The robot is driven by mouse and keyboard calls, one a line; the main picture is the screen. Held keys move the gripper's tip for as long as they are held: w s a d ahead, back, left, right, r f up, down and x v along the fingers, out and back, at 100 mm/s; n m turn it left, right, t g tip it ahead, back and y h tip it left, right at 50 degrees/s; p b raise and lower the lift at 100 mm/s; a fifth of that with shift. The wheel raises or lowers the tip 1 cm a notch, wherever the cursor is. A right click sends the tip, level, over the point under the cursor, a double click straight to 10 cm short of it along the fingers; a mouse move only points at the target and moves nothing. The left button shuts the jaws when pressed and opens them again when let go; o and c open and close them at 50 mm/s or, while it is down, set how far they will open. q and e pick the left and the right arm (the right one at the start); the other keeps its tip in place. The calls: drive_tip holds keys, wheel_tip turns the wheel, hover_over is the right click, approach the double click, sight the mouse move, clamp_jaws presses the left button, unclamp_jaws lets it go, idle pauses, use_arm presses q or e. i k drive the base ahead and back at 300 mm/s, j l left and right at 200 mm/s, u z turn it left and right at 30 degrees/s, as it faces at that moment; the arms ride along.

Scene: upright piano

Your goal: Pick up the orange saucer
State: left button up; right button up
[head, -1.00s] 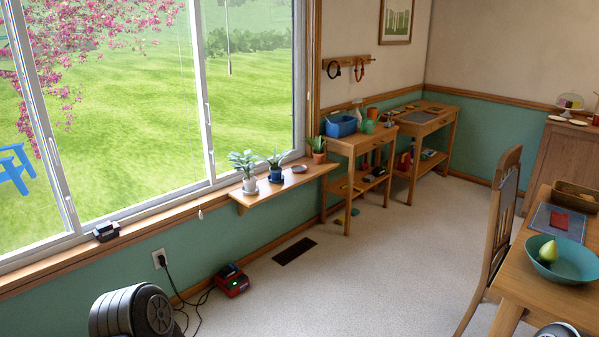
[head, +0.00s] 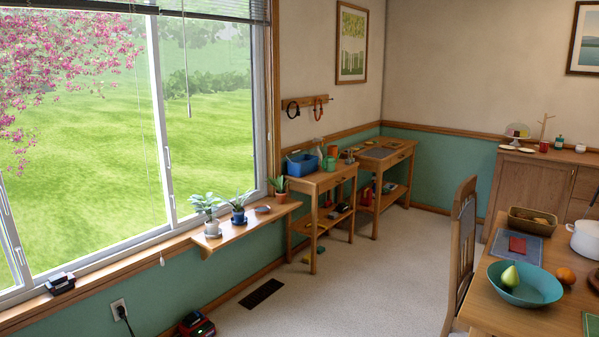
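I cannot clearly make out an orange saucer. A small, round, shallow dish (head: 262,209) lies on the wooden window shelf (head: 232,236); its colour looks greyish brown and is hard to tell at this size. Beside it on the shelf stand a plant in a blue pot (head: 239,217), a plant in a pale pot (head: 212,228) and a plant in a terracotta pot (head: 281,197). Whether a saucer sits under the terracotta pot cannot be told. Neither of my grippers shows in the head view.
A dining table (head: 487,304) with a teal bowl (head: 540,287) and a chair (head: 461,245) stand at the right. Two wooden side tables (head: 330,181) (head: 400,154) stand past the shelf. A sideboard (head: 530,183) stands at the back right. Carpet (head: 370,275) between is clear.

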sight(261, 208)
drive_tip(key=i+u, duration=0.3)
drive_tip(key=i, duration=1.55)
drive_tip(key=i+j+z, duration=0.1)
drive_tip(key=i+z, duration=0.15)
drive_tip(key=i, duration=0.3)
drive_tip(key=i+j+z, duration=0.2)
drive_tip(key=i, duration=0.3)
drive_tip(key=i+j+z, duration=0.25)
drive_tip(key=i, duration=0.3)
drive_tip(key=i+j+z, duration=0.3)
drive_tip(key=i, duration=0.15)
drive_tip(key=i+j+z, duration=0.3)
drive_tip(key=i+j, duration=0.05)
drive_tip(key=j, duration=0.05)
